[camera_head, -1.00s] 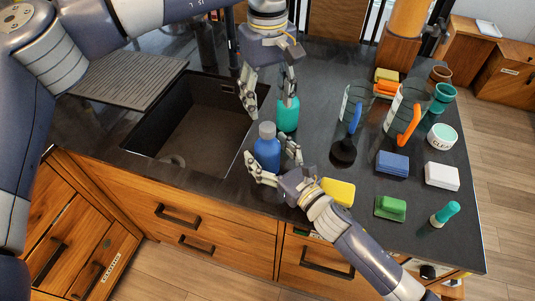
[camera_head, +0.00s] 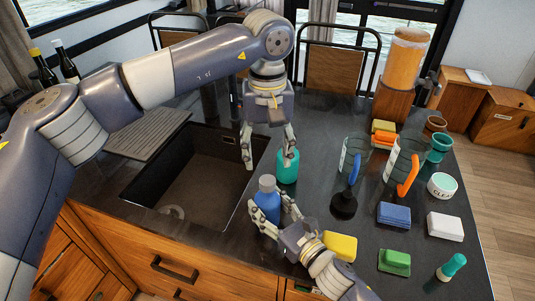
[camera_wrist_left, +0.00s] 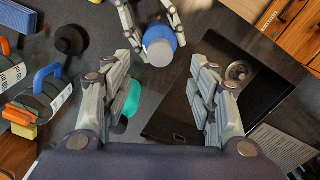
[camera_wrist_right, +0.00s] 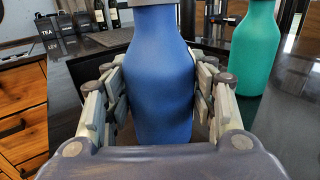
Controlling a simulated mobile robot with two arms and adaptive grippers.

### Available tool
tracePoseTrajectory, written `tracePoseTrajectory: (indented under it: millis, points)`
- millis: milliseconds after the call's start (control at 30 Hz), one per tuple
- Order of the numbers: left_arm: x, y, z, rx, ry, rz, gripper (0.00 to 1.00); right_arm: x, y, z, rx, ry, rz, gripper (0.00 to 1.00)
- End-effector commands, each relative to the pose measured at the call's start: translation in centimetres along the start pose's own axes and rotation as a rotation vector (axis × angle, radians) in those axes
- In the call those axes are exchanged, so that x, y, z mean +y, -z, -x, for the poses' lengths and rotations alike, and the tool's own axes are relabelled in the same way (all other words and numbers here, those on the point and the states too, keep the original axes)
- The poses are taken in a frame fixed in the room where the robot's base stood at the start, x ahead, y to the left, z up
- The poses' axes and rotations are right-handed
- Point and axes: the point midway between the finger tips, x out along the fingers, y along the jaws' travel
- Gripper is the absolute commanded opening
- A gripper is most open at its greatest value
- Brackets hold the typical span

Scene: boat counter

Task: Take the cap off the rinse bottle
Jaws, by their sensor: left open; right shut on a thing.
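The rinse bottle (camera_head: 267,204) is blue and stands upright near the counter's front edge, right of the sink. Its grey cap (camera_head: 267,183) is on top and faces up in the left wrist view (camera_wrist_left: 159,51). My right gripper (camera_head: 274,213) is shut on the bottle's body from the front; in the right wrist view its fingers lie on both sides of the blue body (camera_wrist_right: 160,85).
A teal bottle (camera_head: 287,168) stands close behind the blue one, near my left fingers. The sink (camera_head: 190,185) is open to the left. Right are a black plunger-like thing (camera_head: 343,204), jugs with blue (camera_head: 354,169) and orange handles (camera_head: 408,174), and a yellow sponge (camera_head: 340,246).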

Motion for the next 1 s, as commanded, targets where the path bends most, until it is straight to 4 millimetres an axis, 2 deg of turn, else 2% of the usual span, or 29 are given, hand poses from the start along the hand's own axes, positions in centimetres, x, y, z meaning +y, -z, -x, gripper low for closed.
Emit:
tracePoseTrajectory:
  millis: [167, 400, 600, 967, 1000]
  points:
    - [0.0, 0.0, -1.6, -0.003, 0.001, -0.023, 0.54, 0.0, 0.0, 0.0, 0.001, 0.000, 0.000, 0.00]
    - [-0.1, -0.1, -5.4, -0.003, 0.001, -0.020, 0.54, 0.0, 0.0, 0.0, 0.001, 0.000, 0.000, 0.00]
    - [0.0, 0.0, -7.5, -0.001, 0.000, -0.019, 0.54, 0.0, 0.0, 0.0, 0.001, 0.001, 0.000, 0.00]
    - [0.0, 0.0, -8.0, 0.000, 0.000, -0.019, 0.54, 0.0, 0.1, 0.0, 0.001, 0.001, 0.000, 0.00]
    - [0.0, 0.0, -8.0, 0.000, 0.000, -0.019, 0.45, 0.0, 0.0, 0.0, 0.001, 0.001, 0.000, 0.00]
